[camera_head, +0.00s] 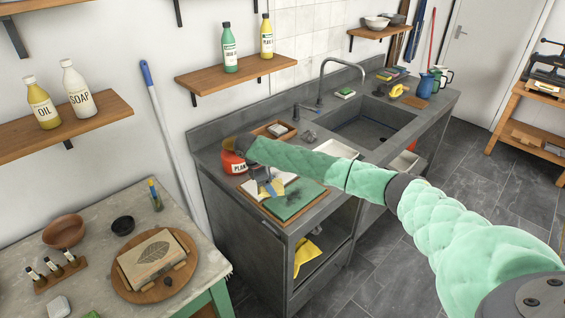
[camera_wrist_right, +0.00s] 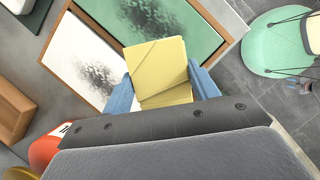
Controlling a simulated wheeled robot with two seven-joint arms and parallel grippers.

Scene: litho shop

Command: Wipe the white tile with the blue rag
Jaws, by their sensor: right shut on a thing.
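My right gripper (camera_head: 268,186) is above the wooden board on the grey counter. In the right wrist view its blue fingers (camera_wrist_right: 163,88) are shut on a folded yellow cloth (camera_wrist_right: 157,65). The white tile (camera_wrist_right: 80,58), with a dark smudge, lies in a wooden frame to the left of the cloth. A green tile (camera_wrist_right: 165,22), also smudged, lies beside it; in the head view it is the green panel (camera_head: 295,201). The cloth overlaps the edge between the tiles; I cannot tell whether it touches them. I cannot make out a blue rag. My left gripper is out of view.
A red-orange bottle (camera_head: 232,163) stands left of the board. Behind it are a small wooden tray (camera_head: 262,131) and a white tray (camera_head: 336,148) by the sink (camera_head: 375,124). A yellow cloth (camera_head: 306,254) hangs in the cabinet below.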

